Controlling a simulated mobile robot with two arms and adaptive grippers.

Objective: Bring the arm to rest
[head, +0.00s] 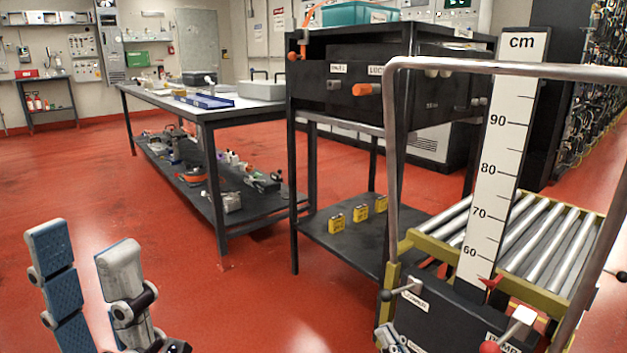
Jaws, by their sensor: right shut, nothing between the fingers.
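My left gripper (82,247) stands at the lower left of the head view, its two padded grey-blue fingers pointing up and spread apart. It is open and empty, over the red floor, with nothing touching it. My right gripper (391,338) shows only as a small grey finger part at the bottom edge, in front of the lift cart's lower left. It is shut and holds nothing that I can see. The rest of the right gripper and its arm are out of the picture.
The lift cart (438,310) with a tube handle, rollers (545,240) and a cm scale (497,155) fills the right. A black rack (340,235) with several yellow blocks on its shelf stands behind it. A long workbench (190,105) is further back. Red floor at left is clear.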

